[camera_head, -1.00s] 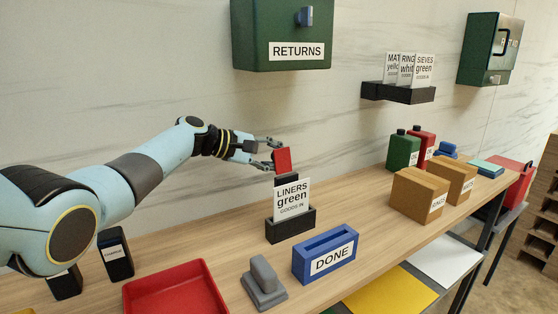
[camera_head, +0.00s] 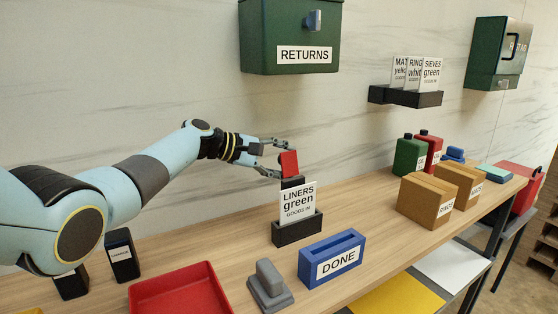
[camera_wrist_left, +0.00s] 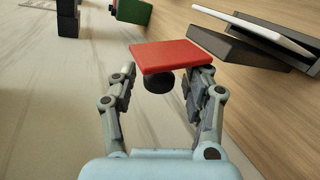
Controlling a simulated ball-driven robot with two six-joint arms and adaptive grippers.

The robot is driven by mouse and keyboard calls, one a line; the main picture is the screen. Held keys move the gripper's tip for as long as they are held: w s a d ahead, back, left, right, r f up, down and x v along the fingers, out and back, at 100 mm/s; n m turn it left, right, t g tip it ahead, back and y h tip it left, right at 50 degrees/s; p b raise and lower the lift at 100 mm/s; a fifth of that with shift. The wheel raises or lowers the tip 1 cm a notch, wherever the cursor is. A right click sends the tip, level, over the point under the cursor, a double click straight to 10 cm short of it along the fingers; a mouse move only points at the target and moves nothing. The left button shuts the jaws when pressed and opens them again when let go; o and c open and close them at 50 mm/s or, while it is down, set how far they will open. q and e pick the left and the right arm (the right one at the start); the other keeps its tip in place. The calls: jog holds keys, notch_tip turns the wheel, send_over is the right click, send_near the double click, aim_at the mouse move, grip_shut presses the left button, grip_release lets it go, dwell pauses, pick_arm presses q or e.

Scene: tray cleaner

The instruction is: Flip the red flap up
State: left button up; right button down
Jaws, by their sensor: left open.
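The red flap (camera_head: 289,163) stands upright above a small black mount behind the LINERS card holder. In the left wrist view the red flap (camera_wrist_left: 170,55) shows as a flat plate with a black round part under it, ahead of the fingers. My left gripper (camera_head: 283,158) reaches in from the left and is open, with its fingers at the flap's left side. In the left wrist view my left gripper (camera_wrist_left: 163,85) has its fingers spread on either side of the black part. Whether they touch the flap I cannot tell. My right gripper is not in view.
The LINERS card (camera_head: 298,203) stands in a black holder (camera_head: 297,231) just in front of the flap. A blue DONE box (camera_head: 332,257), a grey block (camera_head: 270,287) and a red tray (camera_head: 180,292) lie nearer. The green RETURNS box (camera_head: 290,35) hangs above.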

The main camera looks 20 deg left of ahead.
pick_arm(q)
jog(key=v, duration=1.2)
jog(key=shift+a, duration=0.1)
